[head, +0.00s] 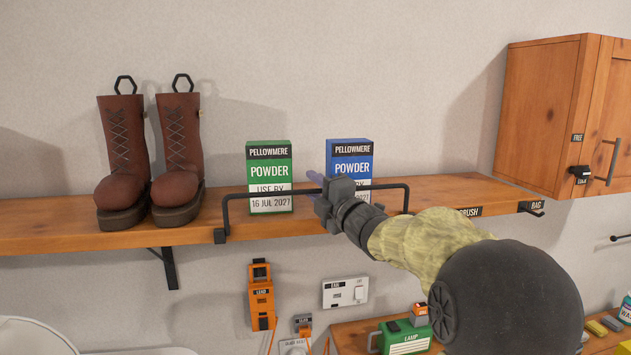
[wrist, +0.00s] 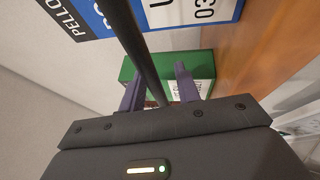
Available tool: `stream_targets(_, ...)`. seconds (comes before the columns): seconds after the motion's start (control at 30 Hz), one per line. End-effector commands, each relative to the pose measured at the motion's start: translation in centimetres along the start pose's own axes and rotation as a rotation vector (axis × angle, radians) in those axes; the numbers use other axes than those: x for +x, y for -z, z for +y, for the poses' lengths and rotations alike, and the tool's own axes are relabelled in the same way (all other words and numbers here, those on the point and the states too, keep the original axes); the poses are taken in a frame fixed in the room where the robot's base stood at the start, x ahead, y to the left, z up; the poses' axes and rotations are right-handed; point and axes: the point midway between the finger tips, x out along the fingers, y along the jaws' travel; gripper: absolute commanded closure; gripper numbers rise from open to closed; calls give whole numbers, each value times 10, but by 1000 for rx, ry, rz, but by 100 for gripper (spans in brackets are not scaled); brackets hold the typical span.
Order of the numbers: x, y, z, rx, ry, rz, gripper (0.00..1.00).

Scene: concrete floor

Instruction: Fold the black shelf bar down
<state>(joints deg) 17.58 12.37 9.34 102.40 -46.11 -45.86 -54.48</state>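The black shelf bar (head: 267,191) stands raised along the front edge of the wooden shelf (head: 60,235), its long rail crossing in front of the green powder box (head: 268,155) and the blue powder box (head: 350,148). My gripper (head: 316,180) is at the middle of the rail, and my arm hides part of the bar and the blue box. In the wrist view, the bar (wrist: 140,50) runs between the two purple fingers of my gripper (wrist: 160,75), closer to the left finger. The fingers are apart, with a gap beside the bar.
Brown boots (head: 180,150) stand on the shelf at the left. A wooden cabinet (head: 545,115) hangs at the right.

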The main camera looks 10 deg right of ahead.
Motion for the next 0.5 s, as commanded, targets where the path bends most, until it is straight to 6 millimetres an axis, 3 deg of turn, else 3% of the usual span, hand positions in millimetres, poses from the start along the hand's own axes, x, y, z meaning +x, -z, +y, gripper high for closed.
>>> stream_targets(0.23,0,0,0,0,0,0,67)
stream_targets(0.4,0,0,0,0,0,0,100)
stream_targets(0.5,0,0,0,0,0,0,100)
